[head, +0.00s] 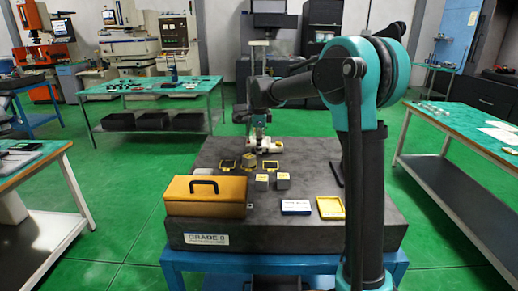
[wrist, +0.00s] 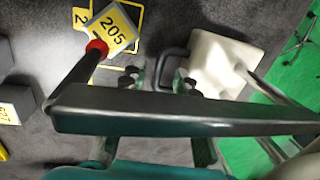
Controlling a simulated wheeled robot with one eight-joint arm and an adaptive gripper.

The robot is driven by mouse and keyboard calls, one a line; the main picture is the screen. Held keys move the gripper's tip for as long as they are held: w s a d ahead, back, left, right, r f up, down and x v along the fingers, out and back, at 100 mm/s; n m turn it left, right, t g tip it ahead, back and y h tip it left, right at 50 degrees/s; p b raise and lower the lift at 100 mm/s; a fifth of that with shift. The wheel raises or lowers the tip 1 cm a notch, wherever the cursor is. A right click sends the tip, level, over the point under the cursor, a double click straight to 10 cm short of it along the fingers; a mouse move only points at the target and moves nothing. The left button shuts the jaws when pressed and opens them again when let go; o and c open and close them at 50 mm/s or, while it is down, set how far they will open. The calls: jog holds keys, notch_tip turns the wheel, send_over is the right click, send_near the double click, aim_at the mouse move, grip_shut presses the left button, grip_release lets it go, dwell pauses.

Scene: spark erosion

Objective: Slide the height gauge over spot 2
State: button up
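The height gauge has a white base (head: 266,143) at the back of the granite plate, with a tall column above it. In the wrist view its white base (wrist: 222,62) carries a black handle loop. A dark bar crosses close to the camera, with a red-tipped rod (wrist: 97,47) at its left end; it appears to be the gauge's arm. My gripper (wrist: 158,82) has its fingertips apart near the handle, with plate visible between them; the bar hides part of the fingers. A block marked 205 (wrist: 113,28) lies over a yellow frame beside a label reading 2.
The plate (head: 330,233) bears yellow-framed spots (head: 228,165), (head: 270,165), small grey blocks (head: 283,182), a yellow handled case (head: 205,196), a blue-white box (head: 295,207) and a yellow tray (head: 330,208). Green-topped benches stand around, with open green floor between.

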notch_tip(320, 180, up, 10)
jog(key=s, duration=0.2)
jog(key=shift+r, duration=0.1)
dwell(0.3)
